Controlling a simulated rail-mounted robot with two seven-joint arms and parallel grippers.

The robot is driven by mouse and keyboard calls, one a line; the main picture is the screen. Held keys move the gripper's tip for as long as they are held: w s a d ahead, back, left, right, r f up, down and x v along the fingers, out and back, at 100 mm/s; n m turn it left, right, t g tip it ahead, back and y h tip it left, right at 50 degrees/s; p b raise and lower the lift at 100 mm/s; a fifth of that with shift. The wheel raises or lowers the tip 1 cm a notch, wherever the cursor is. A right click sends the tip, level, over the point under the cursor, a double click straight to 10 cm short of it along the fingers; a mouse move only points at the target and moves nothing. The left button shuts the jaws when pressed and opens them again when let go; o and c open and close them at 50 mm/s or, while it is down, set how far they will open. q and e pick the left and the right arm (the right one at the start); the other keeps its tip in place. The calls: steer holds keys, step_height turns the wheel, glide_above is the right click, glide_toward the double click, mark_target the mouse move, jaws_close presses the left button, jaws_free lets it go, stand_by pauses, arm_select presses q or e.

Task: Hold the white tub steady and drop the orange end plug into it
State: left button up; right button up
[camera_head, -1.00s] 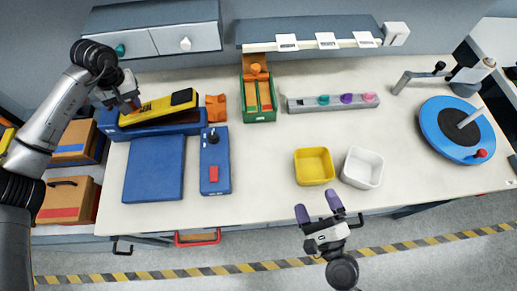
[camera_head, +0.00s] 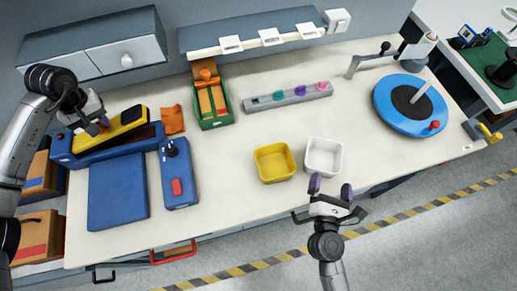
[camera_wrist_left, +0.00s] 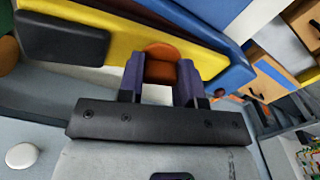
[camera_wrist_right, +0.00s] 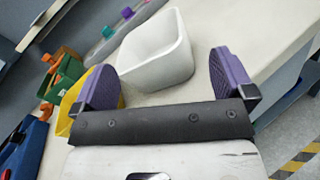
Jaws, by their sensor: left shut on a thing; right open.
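The white tub (camera_head: 323,157) stands upright near the front edge of the bench, right of the yellow tub. It also shows ahead of the fingers in the right wrist view (camera_wrist_right: 157,52). My right gripper (camera_head: 331,187) is open and empty, just in front of the white tub, apart from it. My left gripper (camera_head: 97,124) is at the far left, by the yellow and blue stapler-like device. In the left wrist view, its purple fingers are shut on the orange end plug (camera_wrist_left: 160,68). The plug's lower part is hidden by the gripper.
The yellow tub (camera_head: 274,163) stands close left of the white one. A blue control box (camera_head: 179,175), a green box of orange parts (camera_head: 211,103), a grey rail with coloured knobs (camera_head: 289,96) and a blue turntable (camera_head: 409,105) are on the bench. The middle front is clear.

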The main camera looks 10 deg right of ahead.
mark_target(333, 166)
arm_select(q)
steer(key=shift+r+p, duration=0.35)
steer(key=shift+r, duration=0.2)
arm_select(e)
steer(key=x, duration=0.3)
steer(key=shift+w+d+r, duration=0.1)
steer(key=shift+w+r, duration=0.05)
steer(key=shift+w, duration=0.2)
arm_select(q)
steer(key=shift+r, duration=0.1)
arm_select(e)
steer(key=shift+x, duration=1.1)
steer(key=shift+c, duration=0.3)
